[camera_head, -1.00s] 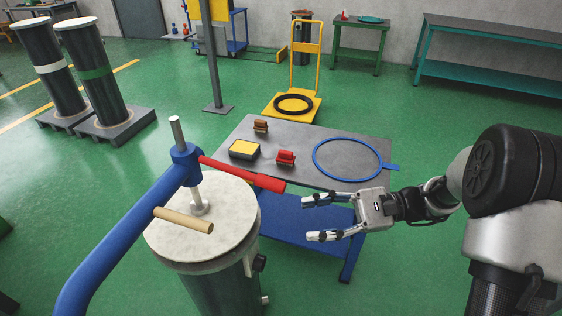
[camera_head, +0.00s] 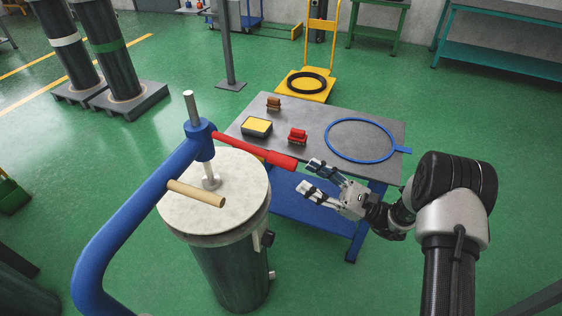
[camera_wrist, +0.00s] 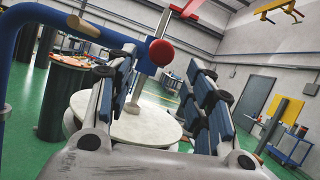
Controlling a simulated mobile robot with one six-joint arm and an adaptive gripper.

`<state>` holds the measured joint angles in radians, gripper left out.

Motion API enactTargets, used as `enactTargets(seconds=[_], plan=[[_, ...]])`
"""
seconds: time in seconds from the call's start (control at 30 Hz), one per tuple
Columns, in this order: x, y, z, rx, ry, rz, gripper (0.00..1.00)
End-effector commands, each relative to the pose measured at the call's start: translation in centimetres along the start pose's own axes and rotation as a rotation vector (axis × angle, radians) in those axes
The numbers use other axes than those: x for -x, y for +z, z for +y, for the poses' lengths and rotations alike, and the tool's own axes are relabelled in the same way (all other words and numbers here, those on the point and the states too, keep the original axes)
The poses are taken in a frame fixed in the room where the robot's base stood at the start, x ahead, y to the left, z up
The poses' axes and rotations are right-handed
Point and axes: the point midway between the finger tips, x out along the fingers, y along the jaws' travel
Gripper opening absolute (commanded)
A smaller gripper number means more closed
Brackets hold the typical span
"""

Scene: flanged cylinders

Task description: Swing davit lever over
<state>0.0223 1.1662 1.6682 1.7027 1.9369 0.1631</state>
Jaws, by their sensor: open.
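The davit is a thick blue bent arm (camera_head: 122,215) rising beside a dark cylinder (camera_head: 232,270). Its hub holds a steel post over the round pale lid (camera_head: 235,166). The red davit lever (camera_head: 255,150) sticks out from the hub to the right, and a tan wooden handle (camera_head: 196,193) sits lower on the arm. My gripper (camera_head: 312,178) is open and empty, just right of and slightly below the lever's red end, apart from it. In the wrist view, the lever's round red end (camera_wrist: 161,52) shows between my two fingers (camera_wrist: 165,100), farther off.
A table (camera_head: 312,117) behind the cylinder carries a blue ring (camera_head: 361,141), a yellow-topped box (camera_head: 257,127), a red block (camera_head: 298,136) and a brown block (camera_head: 273,103). A yellow trolley (camera_head: 318,85) with a black ring stands beyond. Green floor is clear at front right.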

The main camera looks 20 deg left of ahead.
Motion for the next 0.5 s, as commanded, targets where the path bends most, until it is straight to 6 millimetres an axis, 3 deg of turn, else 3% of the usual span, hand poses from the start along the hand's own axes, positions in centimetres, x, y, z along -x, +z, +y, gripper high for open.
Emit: enactTargets(seconds=[0.2, 0.5], plan=[[-4.9, -0.1, 0.1, 0.001, 0.005, 0.0, 0.48], [-8.9, 0.0, 0.1, 0.0, 0.002, 0.0, 0.48]])
